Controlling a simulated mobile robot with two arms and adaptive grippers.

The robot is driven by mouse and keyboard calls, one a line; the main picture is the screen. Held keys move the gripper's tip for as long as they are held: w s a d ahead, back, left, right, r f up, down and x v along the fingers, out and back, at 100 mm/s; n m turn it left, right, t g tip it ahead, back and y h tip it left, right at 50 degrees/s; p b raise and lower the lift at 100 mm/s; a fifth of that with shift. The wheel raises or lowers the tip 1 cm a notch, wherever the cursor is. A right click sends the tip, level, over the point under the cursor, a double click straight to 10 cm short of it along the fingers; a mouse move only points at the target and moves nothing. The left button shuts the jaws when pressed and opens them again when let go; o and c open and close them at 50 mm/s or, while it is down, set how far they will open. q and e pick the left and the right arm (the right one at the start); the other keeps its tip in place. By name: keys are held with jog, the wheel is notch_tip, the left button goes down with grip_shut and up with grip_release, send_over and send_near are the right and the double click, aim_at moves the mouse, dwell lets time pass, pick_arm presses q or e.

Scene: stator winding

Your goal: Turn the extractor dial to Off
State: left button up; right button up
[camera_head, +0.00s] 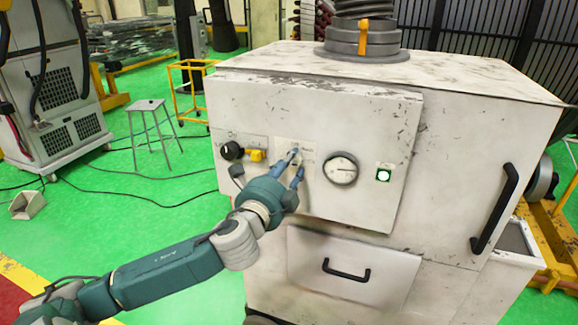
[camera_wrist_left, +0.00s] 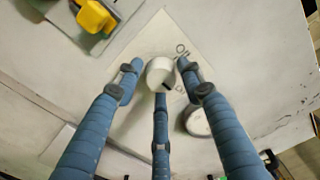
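The extractor is a worn white cabinet (camera_head: 250,105) with a control panel. In the left wrist view a small pale round dial (camera_wrist_left: 160,73) sits on a panel plate, with printed lettering beside it that is partly covered. My left gripper (camera_head: 296,165) is at the panel with its blue fingers pointing at this dial. In the left wrist view the fingers of my left gripper (camera_wrist_left: 159,72) stand around the dial, one on each side and one below. The side fingers look slightly apart from it. My right gripper is not in view.
The panel also has a black knob (camera_head: 231,151), a yellow switch (camera_head: 256,155), a round gauge (camera_head: 341,169) and a green button (camera_head: 383,175). A drawer handle (camera_head: 346,270) lies below. A stool (camera_head: 150,105) stands on open green floor at left.

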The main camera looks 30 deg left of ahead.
pick_arm(q)
jog(key=c, duration=0.6)
jog(key=shift+c, duration=0.2)
jog(key=shift+n, duration=0.4)
jog(key=n, duration=0.2)
jog(key=shift+n, duration=0.4)
jog(key=n, duration=0.3)
jog(key=shift+n, duration=0.4)
jog(key=n+p, duration=0.1)
jog(key=n, duration=0.4)
jog(key=n+p, duration=0.2)
jog(key=n, duration=0.3)
jog(key=shift+f, duration=0.1)
jog(key=shift+n, duration=0.4)
jog(key=shift+f, duration=0.1)
